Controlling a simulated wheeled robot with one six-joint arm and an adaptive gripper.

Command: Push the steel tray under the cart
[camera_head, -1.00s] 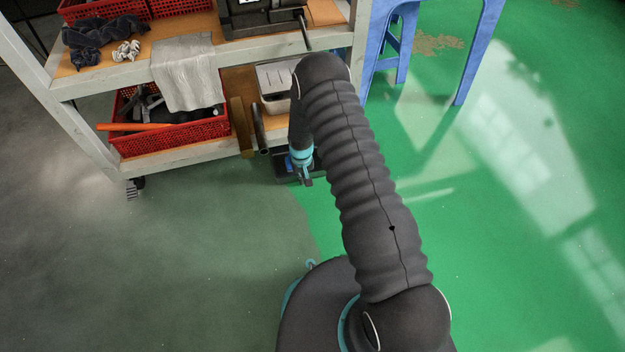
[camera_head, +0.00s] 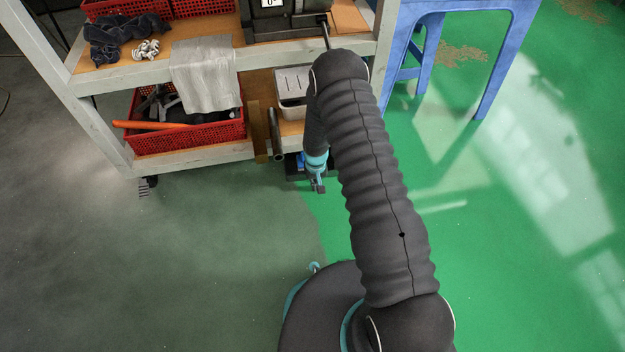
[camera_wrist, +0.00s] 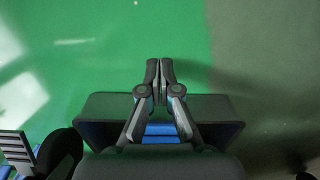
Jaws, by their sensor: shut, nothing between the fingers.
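A dark tray (camera_head: 293,172), which I take for the steel tray, lies on the floor at the cart's lower front edge, partly under the cart. Blue things show inside it. In the wrist view its dark wall (camera_wrist: 105,104) spans the middle of the picture. The cart (camera_head: 195,158) has a pale frame and wooden shelves. My gripper (camera_head: 318,188) is low at the tray's front side, shut and empty. In the wrist view my fingertips (camera_wrist: 160,68) reach past the tray's edge over the green floor. I cannot tell whether they touch the tray.
The lower shelf holds a red basket (camera_head: 190,138), a pipe (camera_head: 276,135) and a pale container (camera_head: 290,100). A blue stool (camera_head: 497,70) stands to the right. The floor in front is clear.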

